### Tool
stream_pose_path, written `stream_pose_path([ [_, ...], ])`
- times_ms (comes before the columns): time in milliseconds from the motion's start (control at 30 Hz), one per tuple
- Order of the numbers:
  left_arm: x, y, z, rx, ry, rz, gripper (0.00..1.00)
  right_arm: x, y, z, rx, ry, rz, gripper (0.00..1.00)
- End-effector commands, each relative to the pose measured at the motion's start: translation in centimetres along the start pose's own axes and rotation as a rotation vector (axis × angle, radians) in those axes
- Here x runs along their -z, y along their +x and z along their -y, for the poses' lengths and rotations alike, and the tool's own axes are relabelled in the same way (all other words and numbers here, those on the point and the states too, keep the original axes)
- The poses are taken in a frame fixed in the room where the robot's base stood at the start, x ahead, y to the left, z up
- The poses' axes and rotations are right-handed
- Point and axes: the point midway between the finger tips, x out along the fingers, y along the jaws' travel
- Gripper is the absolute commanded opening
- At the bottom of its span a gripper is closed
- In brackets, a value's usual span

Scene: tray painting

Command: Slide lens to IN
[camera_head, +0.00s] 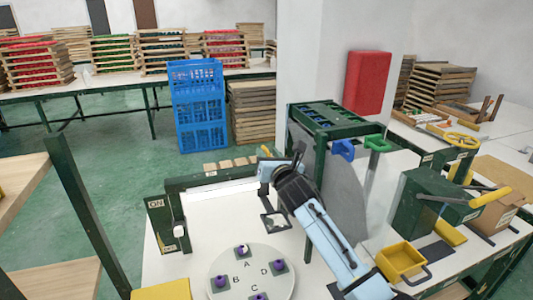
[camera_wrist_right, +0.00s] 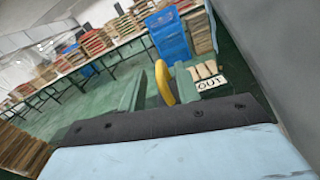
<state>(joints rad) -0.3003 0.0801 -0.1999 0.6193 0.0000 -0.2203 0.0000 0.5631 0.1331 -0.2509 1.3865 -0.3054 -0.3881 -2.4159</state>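My right gripper (camera_head: 272,168) reaches in from the lower right to a dark green rail (camera_head: 205,183) behind the white tray table. A small yellow handle (camera_head: 265,150) shows just past its fingers. In the right wrist view the two greenish fingers (camera_wrist_right: 160,88) stand apart, with the yellow handle (camera_wrist_right: 165,82) between them, nearer the right finger. I cannot tell whether they touch. An OUT label (camera_wrist_right: 211,83) is just right of the fingers. A small dark square frame (camera_head: 273,221), possibly the lens, is below the gripper, partly hidden by my arm. No IN label is readable. My left gripper is not in view.
A round white plate (camera_head: 230,282) with purple-knobbed pieces marked A to D lies in front. A green ON post (camera_head: 160,222) stands at left. A green rack (camera_head: 335,118), grey disc (camera_head: 345,195) and yellow box (camera_head: 403,262) crowd the right.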

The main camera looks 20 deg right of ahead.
Motion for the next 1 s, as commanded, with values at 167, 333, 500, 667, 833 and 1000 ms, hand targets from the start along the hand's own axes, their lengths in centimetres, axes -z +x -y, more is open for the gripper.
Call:
stream_pose_path([
  [167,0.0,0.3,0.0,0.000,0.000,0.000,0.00,0.0,1.7,0.0,0.001,0.001,0.000,0.32],
  [333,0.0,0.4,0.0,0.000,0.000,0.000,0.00,0.0,2.3,0.0,0.001,-0.001,0.000,0.32],
  [500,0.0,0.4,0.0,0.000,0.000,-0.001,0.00,0.0,2.4,0.0,0.000,-0.001,0.000,0.32],
  [667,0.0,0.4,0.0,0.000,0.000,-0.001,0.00,0.0,2.4,0.0,0.000,0.000,0.000,0.27],
  [833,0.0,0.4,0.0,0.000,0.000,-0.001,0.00,0.0,2.4,0.0,0.000,0.000,-0.001,0.05],
  [1000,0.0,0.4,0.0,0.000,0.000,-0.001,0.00,0.0,2.4,0.0,0.000,0.000,-0.001,0.00],
])
